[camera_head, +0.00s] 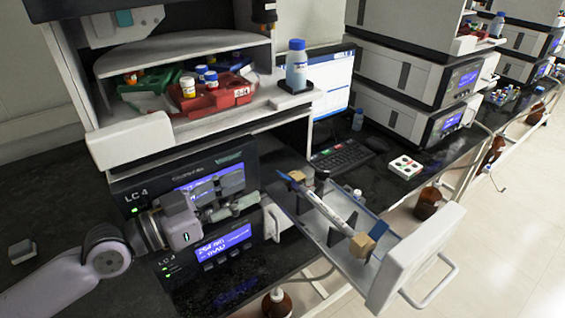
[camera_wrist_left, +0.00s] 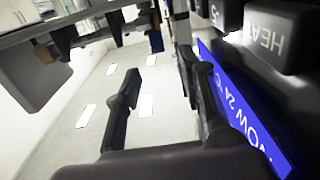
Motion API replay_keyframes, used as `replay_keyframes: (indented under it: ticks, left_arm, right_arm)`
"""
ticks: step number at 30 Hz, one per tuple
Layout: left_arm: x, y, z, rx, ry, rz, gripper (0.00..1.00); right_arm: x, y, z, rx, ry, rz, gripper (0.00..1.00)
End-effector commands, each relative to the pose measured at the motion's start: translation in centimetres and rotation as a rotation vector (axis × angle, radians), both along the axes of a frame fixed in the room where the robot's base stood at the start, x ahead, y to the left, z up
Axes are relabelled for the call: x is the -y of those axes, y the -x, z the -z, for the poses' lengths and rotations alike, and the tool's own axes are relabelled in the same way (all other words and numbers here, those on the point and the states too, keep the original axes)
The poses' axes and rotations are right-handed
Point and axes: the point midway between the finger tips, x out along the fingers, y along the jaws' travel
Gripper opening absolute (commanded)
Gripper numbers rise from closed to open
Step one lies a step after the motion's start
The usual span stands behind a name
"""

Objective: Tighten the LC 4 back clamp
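The LC 4 unit (camera_head: 136,196) has a dark front panel with a lit blue screen. An open column drawer (camera_head: 392,270) with a white front and handle sticks out to the right of the units. A slim pale column (camera_head: 330,208) lies in it between two tan clamp blocks, a back one (camera_head: 297,175) and a front one (camera_head: 362,246). My left gripper (camera_head: 246,205) is in front of the panels, left of the drawer and apart from the clamps. In the left wrist view its fingers (camera_wrist_left: 158,62) are apart with nothing between them. My right gripper is not in view.
The LC 3 panel (camera_head: 222,242) is close below my left gripper. Above are a red vial rack (camera_head: 215,95) and a blue-capped bottle (camera_head: 296,65). A keyboard (camera_head: 340,158) is behind the drawer. A brown bottle (camera_head: 277,303) stands below the bench.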

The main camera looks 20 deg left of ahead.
Motion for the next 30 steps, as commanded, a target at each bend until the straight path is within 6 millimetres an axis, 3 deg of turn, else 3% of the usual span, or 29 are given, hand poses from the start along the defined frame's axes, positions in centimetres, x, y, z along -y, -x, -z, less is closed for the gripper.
replay_keyframes:
  ticks: [1, 14, 21, 30]
  left_arm:
    - [0.4, -0.4, -0.8, 0.003, 0.002, 0.003, 0.37]
    - [4.4, -5.2, -0.6, 0.002, 0.003, 0.005, 0.37]
    - [5.8, -7.1, -0.2, 0.001, -0.001, 0.005, 0.37]
    - [6.1, -7.4, 0.1, -0.002, -0.003, 0.006, 0.37]
  right_arm:
    - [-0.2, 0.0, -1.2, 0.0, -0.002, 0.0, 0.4]
    - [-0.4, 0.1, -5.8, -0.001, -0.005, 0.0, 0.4]
    - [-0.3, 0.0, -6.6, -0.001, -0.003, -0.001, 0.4]
    - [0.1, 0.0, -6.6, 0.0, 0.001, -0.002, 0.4]
